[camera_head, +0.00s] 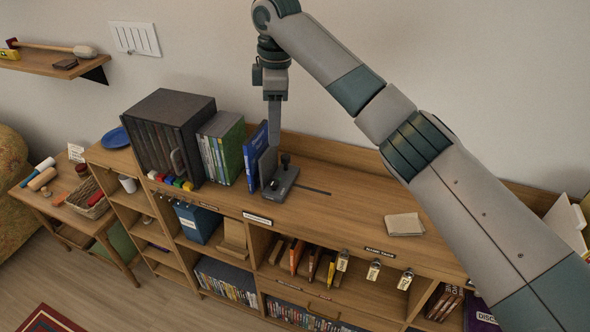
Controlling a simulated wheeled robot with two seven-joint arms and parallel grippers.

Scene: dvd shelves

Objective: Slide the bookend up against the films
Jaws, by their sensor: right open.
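The grey metal bookend (283,181) stands on the cabinet top, with an upright plate and a dark knob on its base. Left of it, a blue film case (254,153) leans to the right at a tilt, its edge close to the bookend's plate. Whether they touch is unclear. Further left stands a row of green and white film cases (220,148), with a gap between it and the blue case. My right gripper (274,143) points down just above and behind the bookend; it is open, seen side-on, so its finger gap is hidden. My left gripper is out of view.
A dark slot (314,190) runs right from the bookend along the cabinet top (345,205). A black box (170,137) stands left of the films. A cream paper stack (404,224) lies to the right, with clear wood between it and the bookend.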

